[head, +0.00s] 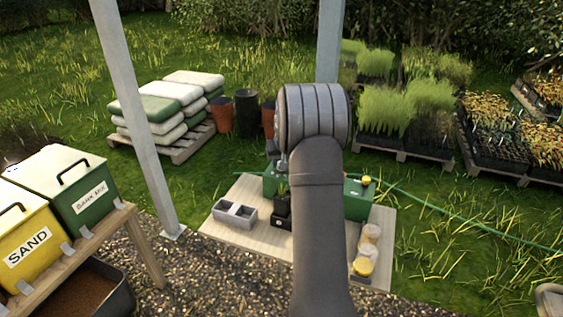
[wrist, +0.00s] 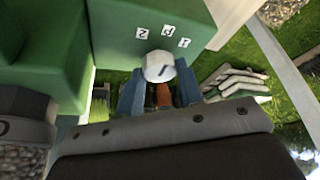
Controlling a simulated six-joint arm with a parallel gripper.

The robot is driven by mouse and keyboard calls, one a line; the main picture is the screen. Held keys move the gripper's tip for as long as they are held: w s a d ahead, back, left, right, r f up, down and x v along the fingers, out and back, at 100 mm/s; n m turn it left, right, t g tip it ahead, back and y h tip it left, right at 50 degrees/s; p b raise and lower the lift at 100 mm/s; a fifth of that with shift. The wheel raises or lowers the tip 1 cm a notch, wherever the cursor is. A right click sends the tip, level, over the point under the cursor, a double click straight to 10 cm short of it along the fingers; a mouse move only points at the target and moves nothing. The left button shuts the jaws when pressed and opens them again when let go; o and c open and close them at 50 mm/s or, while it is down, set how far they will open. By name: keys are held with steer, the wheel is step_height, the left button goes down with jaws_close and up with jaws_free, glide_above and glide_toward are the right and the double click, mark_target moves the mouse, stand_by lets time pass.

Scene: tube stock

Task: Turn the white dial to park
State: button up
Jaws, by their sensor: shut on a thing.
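The white dial (wrist: 159,66) shows in the wrist view on a green housing (wrist: 110,30), below three small white labels (wrist: 168,30). The labels appear upside down; the middle one looks like an inverted P. A short dark mark on the dial slants toward the upper right, nearer the right label than the left. My gripper (wrist: 160,92) has a blue-grey finger on each side of the dial and is shut on it. In the head view my arm hides the gripper and the dial, and the green box (head: 357,200) shows on both sides of the arm.
Bins (head: 30,238) on a bench stand left, beside a post (head: 135,110). A hose (head: 460,220) runs over grass right.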

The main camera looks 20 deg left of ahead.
stand_by(0.4)
steer(key=o, duration=1)
steer(key=v, duration=1.7)
steer(key=shift+r, duration=0.25)
steer(key=x, duration=1.7)
steer(key=shift+f, duration=0.25)
